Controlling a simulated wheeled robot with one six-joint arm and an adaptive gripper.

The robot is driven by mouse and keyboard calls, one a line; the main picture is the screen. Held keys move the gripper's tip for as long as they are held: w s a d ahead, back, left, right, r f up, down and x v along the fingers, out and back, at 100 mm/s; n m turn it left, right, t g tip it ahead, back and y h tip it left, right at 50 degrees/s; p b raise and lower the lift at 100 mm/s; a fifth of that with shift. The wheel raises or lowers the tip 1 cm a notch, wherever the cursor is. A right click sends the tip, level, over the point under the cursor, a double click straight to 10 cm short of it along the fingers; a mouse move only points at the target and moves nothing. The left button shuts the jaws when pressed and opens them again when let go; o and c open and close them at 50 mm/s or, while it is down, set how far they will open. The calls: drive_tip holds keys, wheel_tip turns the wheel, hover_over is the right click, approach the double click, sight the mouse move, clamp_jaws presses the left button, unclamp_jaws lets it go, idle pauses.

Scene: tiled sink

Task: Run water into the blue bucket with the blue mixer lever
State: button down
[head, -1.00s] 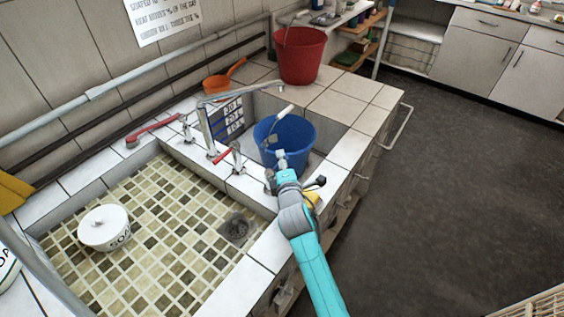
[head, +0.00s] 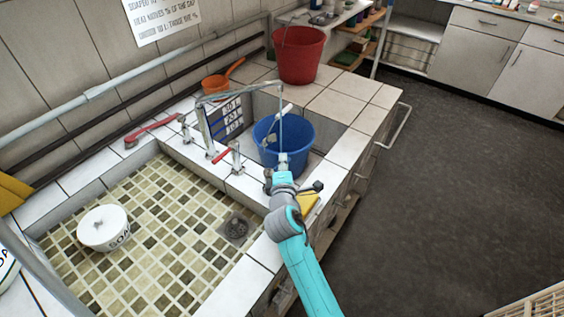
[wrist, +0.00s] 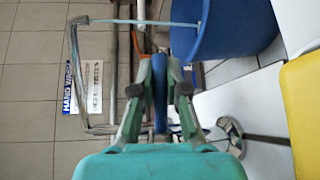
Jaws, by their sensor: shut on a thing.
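The blue bucket (head: 296,150) stands upright in the small tiled basin, below the spout (head: 256,92) of the tap. A thin stream of water (head: 281,118) falls from the spout's end into the bucket. My gripper (head: 282,168) is low at the bucket's near side. In the wrist view my gripper (wrist: 160,76) is shut on the blue lever (wrist: 160,95), which lies between its two fingers. In the head view the lever is hidden by my gripper. The bucket (wrist: 222,30) also shows at the top of the wrist view. The water level is not visible.
A red-handled tap (head: 235,155) stands just left of my gripper. A red bucket (head: 299,54) and an orange dipper (head: 216,82) sit on the tiles behind. A soap pot (head: 103,232) stands in the large left basin.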

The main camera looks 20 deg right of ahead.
drive_tip(key=shift+s, duration=0.1)
idle(0.3)
drive_tip(key=c, duration=1.2)
unclamp_jaws()
drive_tip(key=shift+s, duration=0.1)
drive_tip(key=v, duration=1.1)
drive_tip(key=shift+s+a+r, duration=0.1)
drive_tip(key=shift+s+a, duration=0.15)
drive_tip(key=shift+s, duration=0.1)
